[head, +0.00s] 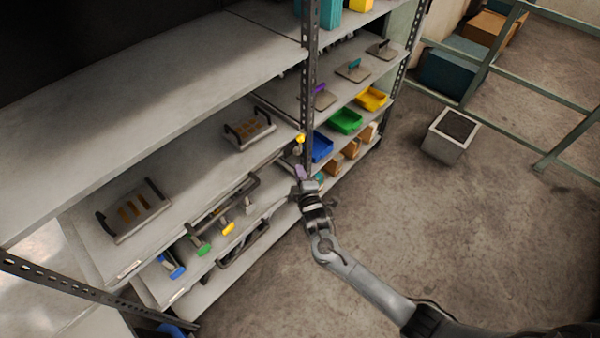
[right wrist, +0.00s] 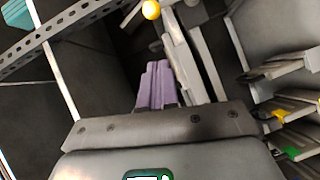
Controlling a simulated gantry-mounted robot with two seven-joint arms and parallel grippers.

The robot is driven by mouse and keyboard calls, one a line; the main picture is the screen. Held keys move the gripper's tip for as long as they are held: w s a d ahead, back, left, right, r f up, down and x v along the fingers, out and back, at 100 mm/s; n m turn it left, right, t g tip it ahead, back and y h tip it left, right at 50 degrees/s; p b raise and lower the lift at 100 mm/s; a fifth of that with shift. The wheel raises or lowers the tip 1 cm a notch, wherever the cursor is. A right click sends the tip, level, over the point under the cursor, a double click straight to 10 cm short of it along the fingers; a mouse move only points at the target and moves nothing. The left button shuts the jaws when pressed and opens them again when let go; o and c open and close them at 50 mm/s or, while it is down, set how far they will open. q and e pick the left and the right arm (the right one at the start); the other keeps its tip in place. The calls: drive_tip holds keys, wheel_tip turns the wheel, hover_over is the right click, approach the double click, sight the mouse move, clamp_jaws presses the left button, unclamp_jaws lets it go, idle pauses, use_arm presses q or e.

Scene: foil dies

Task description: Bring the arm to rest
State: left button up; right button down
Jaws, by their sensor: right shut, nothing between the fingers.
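My right arm comes in from the lower right of the head view. Its gripper (head: 300,173) is at the right end of the lower shelves, beside the upright post. The lavender fingers are together and hold nothing. In the right wrist view, the shut fingers (right wrist: 157,85) point away from the camera, with pale grey bars close beside them. I cannot tell whether they touch. My left gripper is not in view.
Tools with blue (head: 172,267), green (head: 203,246) and yellow (head: 227,228) ends lie on the shelf left of my gripper. Blue (head: 320,147), green (head: 346,121) and yellow (head: 372,98) bins stand beyond the post (head: 309,75). The floor (head: 450,230) at right is mostly clear.

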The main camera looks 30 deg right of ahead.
idle(0.3)
drive_tip(key=s+a+f+g+y, duration=0.1)
drive_tip(key=s+f+g, duration=0.1)
drive_tip(key=s+f, duration=0.5)
drive_tip(key=s+a+f+g+y, duration=0.1)
drive_tip(key=s+f+g, duration=0.15)
drive_tip(key=s, duration=0.75)
drive_tip(key=s+a+r+m+g+y, duration=0.25)
drive_tip(key=s+r+m+g, duration=0.2)
drive_tip(key=s, duration=0.45)
drive_tip(key=s+a+r+m+g+y, duration=0.1)
drive_tip(key=s+a+r+m+g, duration=0.2)
drive_tip(key=s+r+m, duration=0.5)
wheel_tip(320, 180, up, 23)
drive_tip(key=s+n+p, duration=0.1)
drive_tip(key=n+p, duration=0.1)
drive_tip(key=p, duration=2.3)
drive_tip(key=shift+s+d+p, duration=0.15)
drive_tip(key=shift+s+p, duration=0.1)
drive_tip(key=shift+p, duration=0.1)
